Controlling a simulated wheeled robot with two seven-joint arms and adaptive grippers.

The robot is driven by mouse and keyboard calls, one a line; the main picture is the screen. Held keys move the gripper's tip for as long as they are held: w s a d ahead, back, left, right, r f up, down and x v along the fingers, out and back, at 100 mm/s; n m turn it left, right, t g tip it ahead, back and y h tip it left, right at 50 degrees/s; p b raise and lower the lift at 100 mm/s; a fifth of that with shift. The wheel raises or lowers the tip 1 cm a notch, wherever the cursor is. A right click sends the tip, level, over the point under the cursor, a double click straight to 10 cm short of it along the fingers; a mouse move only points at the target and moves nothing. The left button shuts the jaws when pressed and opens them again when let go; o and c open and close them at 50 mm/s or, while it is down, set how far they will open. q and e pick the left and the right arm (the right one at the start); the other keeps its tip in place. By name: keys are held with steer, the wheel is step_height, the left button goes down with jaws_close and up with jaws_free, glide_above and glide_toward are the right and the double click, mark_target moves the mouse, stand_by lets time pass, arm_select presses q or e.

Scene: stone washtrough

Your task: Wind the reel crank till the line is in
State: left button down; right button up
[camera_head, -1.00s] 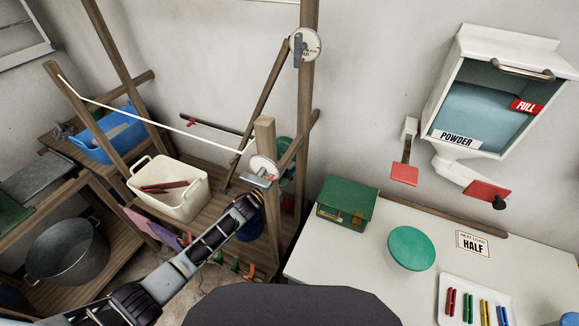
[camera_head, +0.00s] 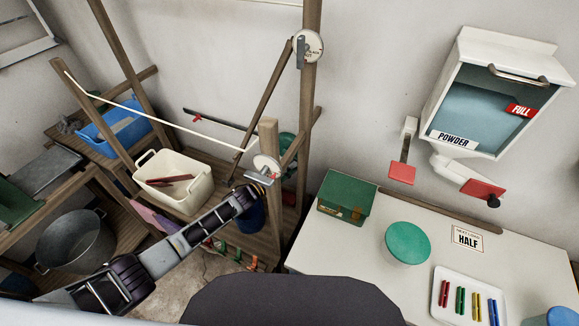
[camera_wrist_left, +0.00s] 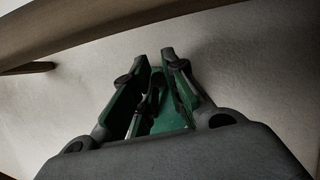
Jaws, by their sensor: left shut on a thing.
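The green reel (camera_head: 287,147) is partly hidden behind a wooden post (camera_head: 268,140). A pale line (camera_head: 150,112) runs from the left post down to this post, by a round white plate (camera_head: 265,166). My left gripper (camera_head: 258,192) is low beside the post, its fingertips hard to make out there. In the left wrist view, its fingers (camera_wrist_left: 158,62) are close together, with a green surface (camera_wrist_left: 172,115) between and below them. They are shut on what seems to be the reel crank, mostly hidden by the fingers. My right gripper is not in view.
A cream basin (camera_head: 174,183) and a blue tub (camera_head: 115,130) stand on the wooden rack left of the posts. A green box (camera_head: 345,197) sits on the white table to the right. Diagonal braces crowd the space around the reel.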

arm_select(q)
steer(key=c, duration=1.5)
jaws_free()
steer(key=shift+o, duration=0.2)
steer(key=v, duration=1.2)
